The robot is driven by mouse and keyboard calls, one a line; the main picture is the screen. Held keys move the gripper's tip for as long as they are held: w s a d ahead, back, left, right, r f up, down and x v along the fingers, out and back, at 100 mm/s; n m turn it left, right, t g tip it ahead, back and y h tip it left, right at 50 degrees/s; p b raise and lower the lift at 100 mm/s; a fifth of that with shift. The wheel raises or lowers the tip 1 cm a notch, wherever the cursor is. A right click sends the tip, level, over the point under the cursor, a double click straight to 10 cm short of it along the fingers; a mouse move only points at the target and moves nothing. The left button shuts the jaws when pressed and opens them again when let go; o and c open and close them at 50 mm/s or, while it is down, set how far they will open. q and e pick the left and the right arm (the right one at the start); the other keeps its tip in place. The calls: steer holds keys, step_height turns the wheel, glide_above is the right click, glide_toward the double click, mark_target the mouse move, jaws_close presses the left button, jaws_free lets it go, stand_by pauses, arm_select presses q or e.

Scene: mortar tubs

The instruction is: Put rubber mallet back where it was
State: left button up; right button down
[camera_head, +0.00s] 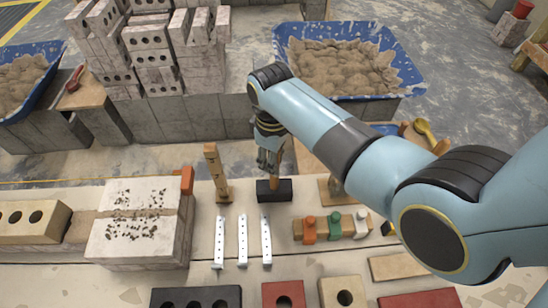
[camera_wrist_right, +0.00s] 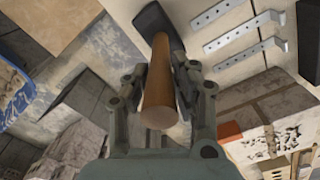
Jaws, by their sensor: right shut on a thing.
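The rubber mallet has a black head (camera_head: 274,190) and a wooden handle (camera_wrist_right: 161,92). In the head view its head is down at the pale work surface, just behind the metal strips, with the handle pointing up. I cannot tell whether the head touches the surface. My right gripper (camera_head: 268,158) is shut around the handle from above. In the right wrist view its fingers (camera_wrist_right: 160,75) lie on both sides of the handle, and the black head (camera_wrist_right: 154,20) shows beyond them. My left gripper is not in view.
Three perforated metal strips (camera_head: 242,240) lie in front of the mallet. A wooden upright (camera_head: 217,174) stands to its left, and a wooden block with coloured pegs (camera_head: 334,228) sits to its right. A large mortar-spotted block (camera_head: 138,222) is further left. A blue mortar tub (camera_head: 407,72) stands behind.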

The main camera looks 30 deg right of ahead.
steer(key=shift+f, duration=0.1)
steer(key=c, duration=1)
jaws_free()
step_height(320, 180, up, 12)
steer(key=shift+a+f, duration=0.1)
